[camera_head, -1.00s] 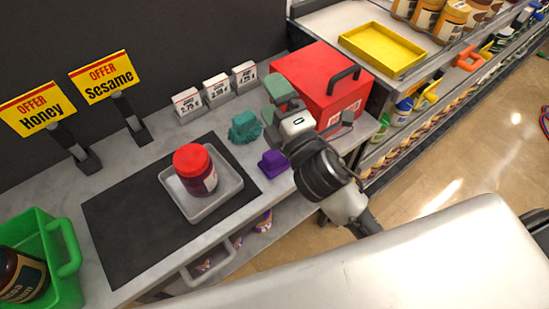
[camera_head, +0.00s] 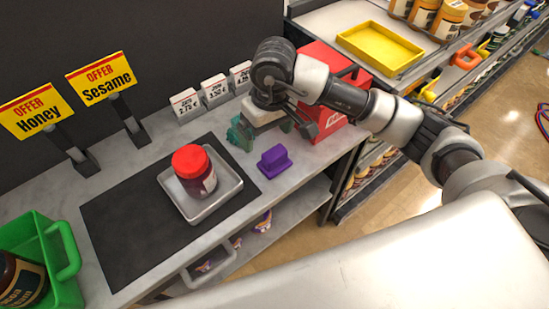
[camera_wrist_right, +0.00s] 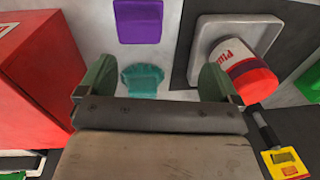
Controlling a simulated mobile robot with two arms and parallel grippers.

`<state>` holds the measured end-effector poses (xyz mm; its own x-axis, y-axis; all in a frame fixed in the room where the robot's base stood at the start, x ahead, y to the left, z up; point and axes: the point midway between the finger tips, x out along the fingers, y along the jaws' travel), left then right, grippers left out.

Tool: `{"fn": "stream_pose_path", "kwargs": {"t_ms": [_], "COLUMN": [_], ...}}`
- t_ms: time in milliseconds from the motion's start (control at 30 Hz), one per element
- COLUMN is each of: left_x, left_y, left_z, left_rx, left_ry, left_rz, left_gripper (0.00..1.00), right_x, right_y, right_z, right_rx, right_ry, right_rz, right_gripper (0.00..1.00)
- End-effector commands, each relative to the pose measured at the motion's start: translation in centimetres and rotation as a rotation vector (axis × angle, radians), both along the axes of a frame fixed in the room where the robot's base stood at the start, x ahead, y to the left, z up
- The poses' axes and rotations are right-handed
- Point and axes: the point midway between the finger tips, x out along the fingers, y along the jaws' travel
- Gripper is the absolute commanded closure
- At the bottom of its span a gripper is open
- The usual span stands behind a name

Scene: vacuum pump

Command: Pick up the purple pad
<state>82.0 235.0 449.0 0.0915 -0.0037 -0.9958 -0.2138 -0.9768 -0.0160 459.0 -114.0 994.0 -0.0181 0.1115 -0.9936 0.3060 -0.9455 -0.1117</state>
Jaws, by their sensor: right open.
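The purple pad (camera_head: 273,161) lies on the grey counter to the right of the black mat, with a raised grip on top. It also shows at the top of the right wrist view (camera_wrist_right: 139,20). My right gripper (camera_head: 270,132) is open and points down at the counter behind the pad, near the red box. A teal sponge-like lump (camera_head: 238,134) sits beside it, partly hidden by the gripper. In the right wrist view the teal lump (camera_wrist_right: 143,77) lies between the two green fingers (camera_wrist_right: 155,85). My left gripper is not in view.
A red box (camera_head: 340,75) stands close right of my right gripper. A grey tray (camera_head: 230,190) with a red-lidded jar (camera_head: 194,168) sits on the black mat (camera_head: 120,225). Price cards (camera_head: 214,91) stand behind. A green basket (camera_head: 65,285) is at the left.

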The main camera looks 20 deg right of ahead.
Motion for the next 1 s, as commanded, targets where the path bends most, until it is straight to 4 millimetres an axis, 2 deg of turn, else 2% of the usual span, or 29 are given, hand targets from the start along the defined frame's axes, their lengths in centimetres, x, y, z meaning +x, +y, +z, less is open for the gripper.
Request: {"fn": "stream_pose_path", "kwargs": {"t_ms": [67,167,400,667,833,1000], "left_x": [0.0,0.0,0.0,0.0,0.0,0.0], "left_y": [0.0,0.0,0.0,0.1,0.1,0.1], "left_z": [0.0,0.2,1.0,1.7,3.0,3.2], "left_rx": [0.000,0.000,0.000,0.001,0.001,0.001], "left_ry": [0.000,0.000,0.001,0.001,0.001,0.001], "left_rz": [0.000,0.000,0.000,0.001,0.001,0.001], "left_gripper": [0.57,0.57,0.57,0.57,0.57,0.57], "right_x": [0.6,0.7,0.6,0.5,0.1,0.2], "right_y": [-1.3,-2.0,-2.0,-1.9,-1.9,-2.0], "right_z": [0.3,-0.2,-3.9,-5.9,-8.1,-10.1], "right_rx": [-0.076,-0.115,-0.114,-0.112,-0.111,-0.111], "right_ry": [-0.017,-0.018,-0.016,-0.015,-0.013,-0.018], "right_rz": [0.025,0.036,0.036,0.037,0.035,0.034], "right_gripper": [0.06,0.06,0.06,0.06,0.06,0.06]}}
